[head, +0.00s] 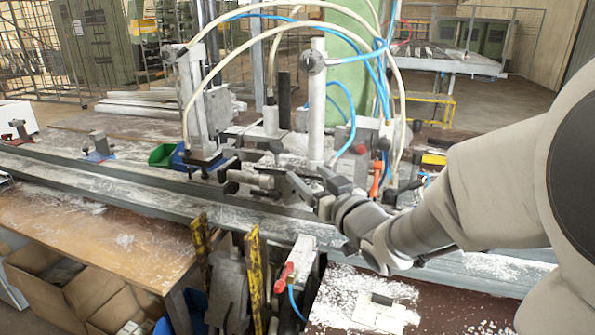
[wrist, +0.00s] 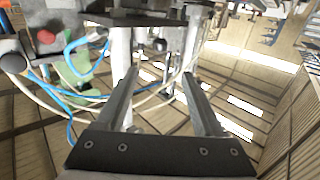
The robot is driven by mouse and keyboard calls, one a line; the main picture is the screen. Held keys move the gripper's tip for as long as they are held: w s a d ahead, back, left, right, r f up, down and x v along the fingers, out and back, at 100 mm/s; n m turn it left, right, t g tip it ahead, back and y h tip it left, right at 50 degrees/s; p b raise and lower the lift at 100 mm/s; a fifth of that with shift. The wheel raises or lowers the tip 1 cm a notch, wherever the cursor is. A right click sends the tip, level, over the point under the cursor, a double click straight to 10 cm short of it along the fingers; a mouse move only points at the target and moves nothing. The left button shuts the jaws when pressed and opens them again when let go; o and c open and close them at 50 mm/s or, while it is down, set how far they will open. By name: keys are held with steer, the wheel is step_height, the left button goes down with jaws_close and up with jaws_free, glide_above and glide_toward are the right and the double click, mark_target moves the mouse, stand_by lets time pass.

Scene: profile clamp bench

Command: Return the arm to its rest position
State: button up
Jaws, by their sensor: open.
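My gripper (head: 308,184) is at the middle of the head view, in front of the clamp machine (head: 318,100) with its upright cylinders and hoses. My arm reaches in from the right, above the long grey profile rail (head: 130,192). In the wrist view, the two fingers of my gripper (wrist: 160,74) stand apart with nothing held between them. Beyond them are parts of the machine, blue and white hoses (wrist: 85,95) and a wooden slatted surface. Whether the fingertips touch the machine cannot be told.
A red-handled clamp (head: 284,277) sits at the rail's front edge, beside yellow-marked uprights (head: 254,275). A green bin (head: 163,155) stands left of the machine. Cardboard boxes (head: 60,290) lie under the wooden bench (head: 110,240). White debris covers the lower right surface.

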steer(key=shift+d+r, duration=0.1)
steer(key=s+d+r+m+g+h+p, duration=0.2)
steer(key=s+d+m+g+h+p, duration=0.2)
steer(key=s+d+h, duration=0.35)
steer(key=s+g+p, duration=0.3)
steer(key=s+g, duration=0.4)
steer(key=s, duration=1.2)
steer(key=shift+s+f+m, duration=0.2)
steer(key=shift+m, duration=0.1)
steer(key=shift+y, duration=0.25)
